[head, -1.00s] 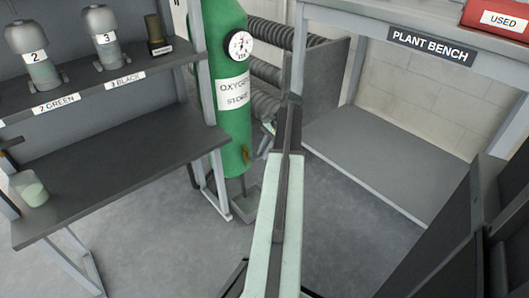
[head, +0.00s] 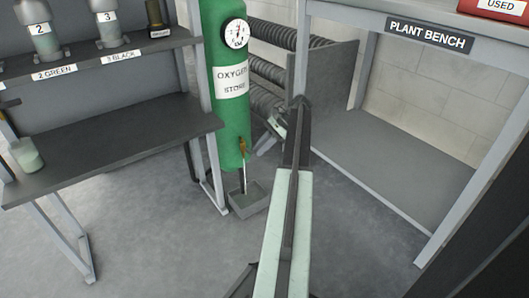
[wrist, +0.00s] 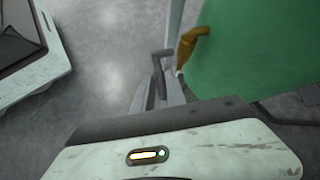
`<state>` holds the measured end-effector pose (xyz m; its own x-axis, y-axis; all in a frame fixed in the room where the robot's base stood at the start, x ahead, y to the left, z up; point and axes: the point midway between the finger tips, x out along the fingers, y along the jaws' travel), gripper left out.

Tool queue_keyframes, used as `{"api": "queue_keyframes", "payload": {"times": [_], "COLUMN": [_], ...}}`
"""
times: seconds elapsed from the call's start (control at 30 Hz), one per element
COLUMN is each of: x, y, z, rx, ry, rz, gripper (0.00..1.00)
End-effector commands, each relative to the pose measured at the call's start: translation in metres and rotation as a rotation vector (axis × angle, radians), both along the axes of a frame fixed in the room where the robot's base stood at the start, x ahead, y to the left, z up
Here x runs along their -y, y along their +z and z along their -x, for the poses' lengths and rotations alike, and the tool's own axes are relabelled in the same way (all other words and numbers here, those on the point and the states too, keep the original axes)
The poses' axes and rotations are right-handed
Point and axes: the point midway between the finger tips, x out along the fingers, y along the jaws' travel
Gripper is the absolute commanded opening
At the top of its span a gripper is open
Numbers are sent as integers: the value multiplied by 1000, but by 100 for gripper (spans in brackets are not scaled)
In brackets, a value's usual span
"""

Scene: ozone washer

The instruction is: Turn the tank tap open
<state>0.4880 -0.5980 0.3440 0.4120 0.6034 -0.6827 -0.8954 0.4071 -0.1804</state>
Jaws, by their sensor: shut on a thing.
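The green oxygen tank (head: 228,110) stands upright left of the middle, with a round gauge on top. Its brass tap (head: 243,147) is low on the tank's front, above a grey tray (head: 249,200). A thin pale line runs down from the tap towards the tray. My gripper (head: 262,148) is close to the right of the tap, partly hidden by my arm. It is shut; the fingertips and their contact are not clear. In the wrist view the tap (wrist: 191,42) shows just beyond the gripper body, against the tank (wrist: 260,50).
A dark shelf bench (head: 110,140) with bottles and a pale cup (head: 26,155) stands left. The plant bench (head: 430,45) stands right, with a grey panel (head: 335,90) at its side. Coiled pipes (head: 275,70) run behind the tank. Floor in front is clear.

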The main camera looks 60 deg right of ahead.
Motion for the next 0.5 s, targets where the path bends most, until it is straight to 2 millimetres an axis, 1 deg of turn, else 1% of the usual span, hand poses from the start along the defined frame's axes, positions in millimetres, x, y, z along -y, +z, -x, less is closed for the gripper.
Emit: {"api": "queue_keyframes", "payload": {"times": [0.03,0.23,0.27,0.3,0.33,0.5], "x": [6,6,6,5,5,2], "y": [-1,-1,-1,-1,-1,-1], "z": [0,1,0,0,-1,-2], "rx": [3,-2,-2,-2,-2,-3], "ry": [-11,-11,-11,-9,-8,-3], "rz": [9,12,12,12,11,9], "gripper": [0,0,25,36,38,38]}}
